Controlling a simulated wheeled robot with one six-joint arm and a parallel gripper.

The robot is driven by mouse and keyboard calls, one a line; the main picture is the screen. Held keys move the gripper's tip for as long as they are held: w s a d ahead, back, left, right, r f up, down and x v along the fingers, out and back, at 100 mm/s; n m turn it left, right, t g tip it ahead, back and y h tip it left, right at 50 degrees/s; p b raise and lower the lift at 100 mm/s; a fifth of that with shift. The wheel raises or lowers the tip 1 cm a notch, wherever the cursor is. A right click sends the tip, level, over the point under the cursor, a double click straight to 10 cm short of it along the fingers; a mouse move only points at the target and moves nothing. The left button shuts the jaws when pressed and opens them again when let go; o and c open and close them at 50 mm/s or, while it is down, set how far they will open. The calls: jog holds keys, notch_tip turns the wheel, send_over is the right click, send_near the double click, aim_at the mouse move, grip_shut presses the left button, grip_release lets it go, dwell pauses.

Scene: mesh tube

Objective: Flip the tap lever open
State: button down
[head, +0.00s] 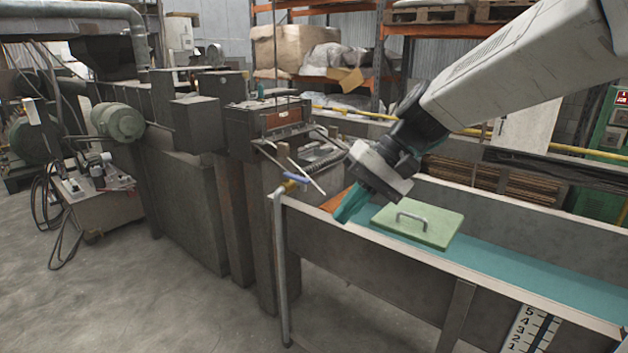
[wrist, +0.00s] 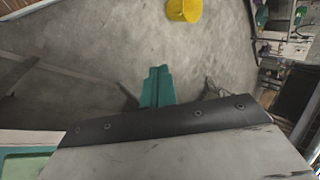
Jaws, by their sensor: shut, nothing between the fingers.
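The tap (head: 287,187) is a small yellow-brass fitting at the top of a grey upright pipe (head: 280,260), at the near left corner of the long trough. Its blue lever (head: 296,177) lies nearly level, slanting a little down to the right. My gripper (head: 342,215) has teal fingers that are shut and empty. In the head view it is right of the tap and a little lower, with a visible gap from the lever. In the wrist view the shut fingers (wrist: 158,85) point out over the grey floor; I cannot make out the tap there.
The long trough (head: 370,282) has a pale rim and a teal bed. A green lid (head: 418,226) with a metal handle lies on it, close to my gripper. Dark machinery (head: 190,185) stands to the left. A yellow bucket (wrist: 183,10) is on the open floor.

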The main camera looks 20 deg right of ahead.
jog(key=w+m+t+y, duration=0.1)
jog(key=w+y, duration=0.2)
jog(key=w, duration=0.8)
jog(key=m+t+y, duration=0.3)
jog(key=t, duration=0.3)
send_near(297, 180)
jog(key=s+r, duration=0.4)
jog(key=s, duration=0.3)
jog(key=w+d+f+m+t, duration=0.3)
jog(key=w+d+f+t, duration=0.1)
jog(key=w+d+f, duration=0.2)
jog(key=shift+w+d+f, duration=0.25)
jog(key=shift+w+d, duration=0.6)
jog(key=w+a, duration=0.4)
jog(key=a, duration=0.7)
jog(key=shift+d, duration=0.15)
